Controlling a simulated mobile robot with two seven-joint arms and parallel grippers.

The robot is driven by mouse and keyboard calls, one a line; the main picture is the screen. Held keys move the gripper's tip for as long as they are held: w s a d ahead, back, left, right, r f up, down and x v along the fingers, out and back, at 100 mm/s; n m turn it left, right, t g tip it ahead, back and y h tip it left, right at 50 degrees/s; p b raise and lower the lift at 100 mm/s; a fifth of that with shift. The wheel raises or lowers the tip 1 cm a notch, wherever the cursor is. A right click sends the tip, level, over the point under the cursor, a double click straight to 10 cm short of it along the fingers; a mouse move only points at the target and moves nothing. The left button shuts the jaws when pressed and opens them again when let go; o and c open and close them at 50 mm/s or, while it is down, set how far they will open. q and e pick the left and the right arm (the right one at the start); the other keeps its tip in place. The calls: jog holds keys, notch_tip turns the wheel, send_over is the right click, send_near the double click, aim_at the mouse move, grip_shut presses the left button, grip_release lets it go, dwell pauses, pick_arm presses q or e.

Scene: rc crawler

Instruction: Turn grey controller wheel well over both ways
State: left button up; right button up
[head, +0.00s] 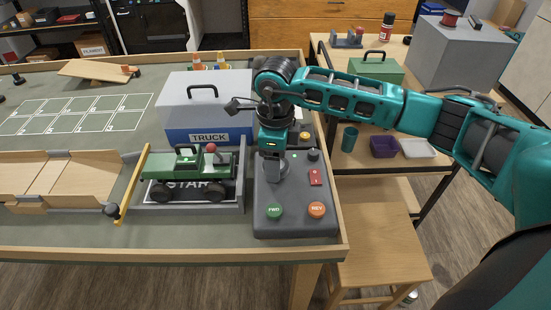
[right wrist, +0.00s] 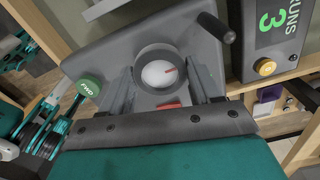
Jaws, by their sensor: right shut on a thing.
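The grey controller box (head: 293,190) stands at the right end of the green table, with a green FWD button (head: 274,211), an orange REV button (head: 316,210) and a red switch (head: 315,177). My right gripper (head: 274,178) reaches down over its left part and mostly hides the wheel in the head view. In the right wrist view the grey wheel (right wrist: 139,73) shows as a dark ring around a white face with a red mark. The fingers of my right gripper (right wrist: 163,80) are closed on it from both sides. My left gripper is not in view.
A green truck (head: 190,175) stands on the START pad left of the controller, behind a yellow barrier (head: 132,184). A grey and blue TRUCK box (head: 208,100) stands behind. A RUNS counter (right wrist: 275,35) showing 3 is close to the controller. A wooden stool (head: 375,240) is at right.

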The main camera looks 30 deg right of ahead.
jog(key=o, duration=1)
jog(key=shift+o, duration=0.3)
notch_tip(320, 180, up, 13)
jog(key=shift+s, duration=0.1)
